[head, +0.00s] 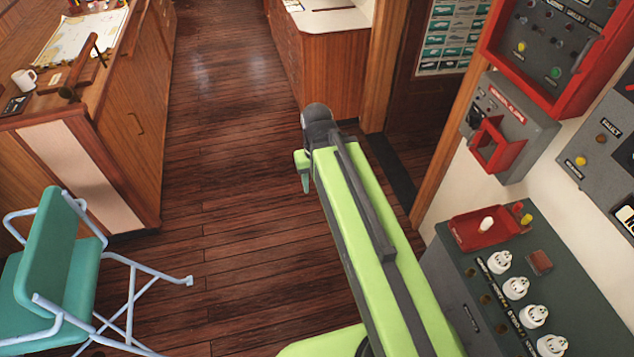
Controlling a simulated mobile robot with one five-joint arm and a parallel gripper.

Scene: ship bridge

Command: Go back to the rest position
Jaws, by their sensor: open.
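My green arm reaches up from the bottom of the head view to the middle, over the wooden floor (235,215). At its far end, beside a dark rounded joint, a small part of my gripper (304,178) shows, pointing down. The rest of the gripper is hidden behind the arm. The gripper is open, and nothing shows in it.
A green folding chair (55,260) stands at lower left, below a wooden chart table (110,80) with a white mug (24,79). A grey cabinet (450,290) with a red tray (470,232) stands at right. The floor between is clear.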

